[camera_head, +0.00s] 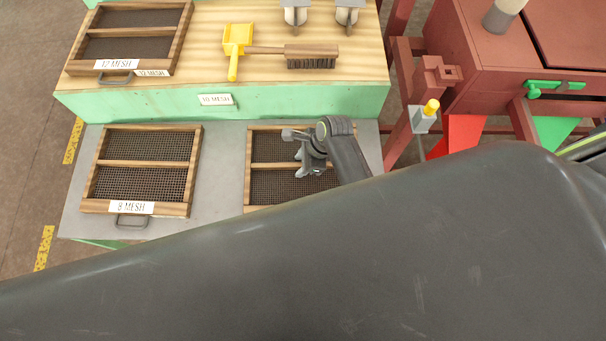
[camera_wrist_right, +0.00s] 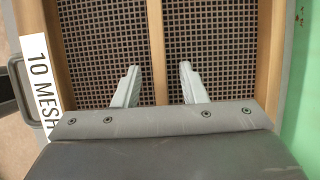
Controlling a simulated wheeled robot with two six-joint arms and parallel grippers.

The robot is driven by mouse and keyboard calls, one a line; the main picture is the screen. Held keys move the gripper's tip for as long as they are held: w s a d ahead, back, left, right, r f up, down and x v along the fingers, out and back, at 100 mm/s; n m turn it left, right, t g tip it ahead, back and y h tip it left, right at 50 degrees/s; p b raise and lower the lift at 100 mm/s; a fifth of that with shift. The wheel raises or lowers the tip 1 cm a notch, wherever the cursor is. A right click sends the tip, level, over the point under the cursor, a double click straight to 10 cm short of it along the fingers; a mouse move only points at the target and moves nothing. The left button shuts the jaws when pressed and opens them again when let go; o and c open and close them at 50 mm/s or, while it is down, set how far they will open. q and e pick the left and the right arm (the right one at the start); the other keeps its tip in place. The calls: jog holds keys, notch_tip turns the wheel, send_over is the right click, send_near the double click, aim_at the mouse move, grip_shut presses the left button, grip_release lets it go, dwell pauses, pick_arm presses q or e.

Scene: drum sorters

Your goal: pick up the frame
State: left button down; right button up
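A wooden frame with dark mesh (camera_head: 265,146) lies flat on the grey lower shelf, partly hidden by my right arm. In the right wrist view the same frame (camera_wrist_right: 155,35) fills most of the picture, with a "10 MESH" label (camera_wrist_right: 40,82) and a grey handle at its left edge. My right gripper (camera_head: 298,155) is over this frame. In the wrist view its two fingers (camera_wrist_right: 158,70) are apart, one on each side of the wooden middle bar, with gaps to it. Whether the fingertips touch the mesh is unclear. My left gripper is not in view.
An "8 MESH" frame (camera_head: 145,165) lies left on the same shelf (camera_head: 218,190). The wooden top above holds a "12 MESH" frame (camera_head: 130,35), a yellow scoop (camera_head: 237,42) and a brush (camera_head: 300,54). A red machine (camera_head: 480,75) stands at right.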

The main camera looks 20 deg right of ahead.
jog(key=shift+c, duration=0.5)
grip_shut()
jog(key=shift+w, duration=0.1)
